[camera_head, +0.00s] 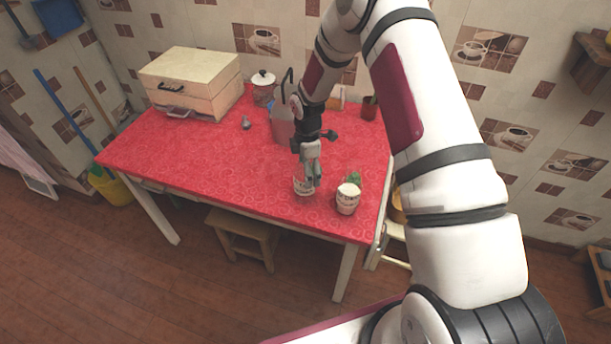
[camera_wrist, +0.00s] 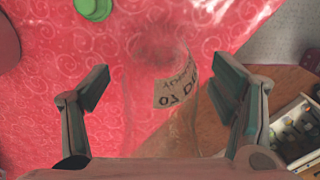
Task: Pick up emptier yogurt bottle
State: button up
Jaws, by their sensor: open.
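A clear bottle (camera_wrist: 165,115) with a cream label (camera_wrist: 177,91) stands between my finger pads in the wrist view and looks see-through, with little inside. In the head view, this bottle (camera_head: 302,187) shows only its lower part, with its top hidden by my gripper. My gripper (camera_head: 311,178) is open around it; the wrist view shows a gap between each finger and the bottle (camera_wrist: 164,100). A second bottle (camera_head: 347,201) with white contents stands to the right, near the table's right edge.
The red-covered table (camera_head: 200,150) holds a cream wooden box (camera_head: 190,80), a lidded pot (camera_head: 263,88), a grey upright container (camera_head: 281,122) and a brown cup (camera_head: 369,107) along the back. The table's left-centre is mostly clear.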

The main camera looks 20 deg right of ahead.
jog(key=shift+c, duration=0.6)
jog(key=c, duration=1.4)
jog(key=shift+r, duration=0.1)
